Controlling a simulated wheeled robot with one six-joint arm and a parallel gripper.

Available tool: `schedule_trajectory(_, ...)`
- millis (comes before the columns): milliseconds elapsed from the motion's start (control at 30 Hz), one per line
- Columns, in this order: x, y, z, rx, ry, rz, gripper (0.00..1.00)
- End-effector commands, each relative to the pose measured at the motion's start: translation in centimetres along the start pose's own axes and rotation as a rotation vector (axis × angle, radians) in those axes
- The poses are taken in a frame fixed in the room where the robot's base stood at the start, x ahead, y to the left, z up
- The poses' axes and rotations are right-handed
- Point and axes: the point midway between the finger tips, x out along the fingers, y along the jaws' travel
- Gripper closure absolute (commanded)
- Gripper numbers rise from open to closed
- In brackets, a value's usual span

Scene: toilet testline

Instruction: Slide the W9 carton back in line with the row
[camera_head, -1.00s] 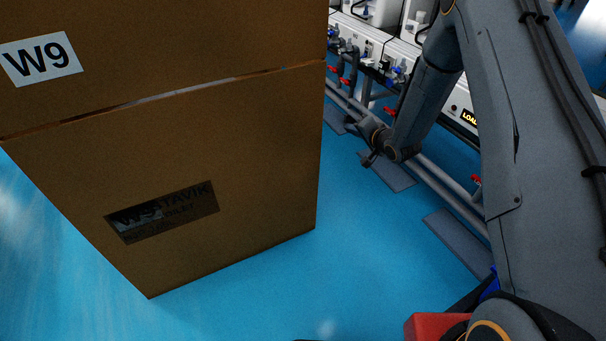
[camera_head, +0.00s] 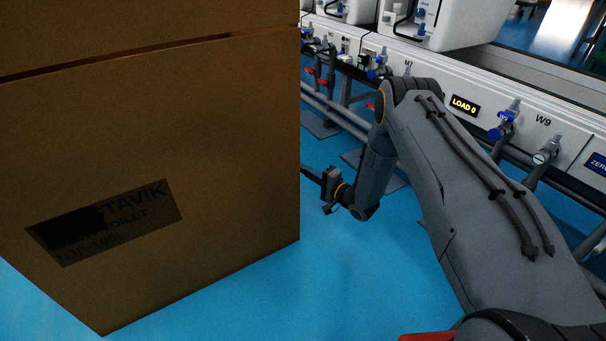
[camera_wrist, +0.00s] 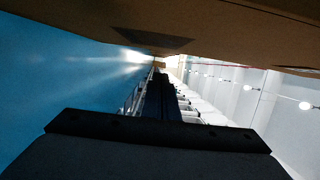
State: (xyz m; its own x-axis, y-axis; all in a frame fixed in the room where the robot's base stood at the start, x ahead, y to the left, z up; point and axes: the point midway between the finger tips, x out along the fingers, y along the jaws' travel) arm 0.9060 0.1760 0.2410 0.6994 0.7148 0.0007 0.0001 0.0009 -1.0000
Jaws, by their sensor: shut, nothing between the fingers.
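The W9 carton (camera_head: 200,130) is a large brown box standing on the blue floor, filling the left of the head view. Its W9 tag is out of the picture; a dark printed label (camera_head: 105,222) shows on its front. My gripper (camera_head: 322,188) is shut and empty, just right of the carton's right vertical edge. Its tip meets that edge in the picture; I cannot tell whether it touches. In the wrist view, the carton's brown face (camera_wrist: 210,20) spans the top, close above my dark gripper (camera_wrist: 160,128).
A white test bench (camera_head: 450,85) with valves, pipes and a lit LOAD 0 display (camera_head: 464,105) runs along the back right, with a W9 mark. Grey floor plates lie beneath it. Blue floor (camera_head: 335,270) is open between carton and my arm.

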Motion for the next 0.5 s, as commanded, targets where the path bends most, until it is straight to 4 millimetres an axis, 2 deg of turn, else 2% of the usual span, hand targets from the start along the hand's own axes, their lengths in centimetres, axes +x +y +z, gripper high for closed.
schedule_trajectory(100, 2.6, 0.3, 0.0, -0.003, -0.002, -0.001, 1.0)
schedule_trajectory(367, 7.5, 0.3, 0.0, -0.002, -0.002, -0.001, 1.0)
schedule_trajectory(500, 7.7, 0.2, 2.3, 0.0, -0.001, 0.002, 1.0)
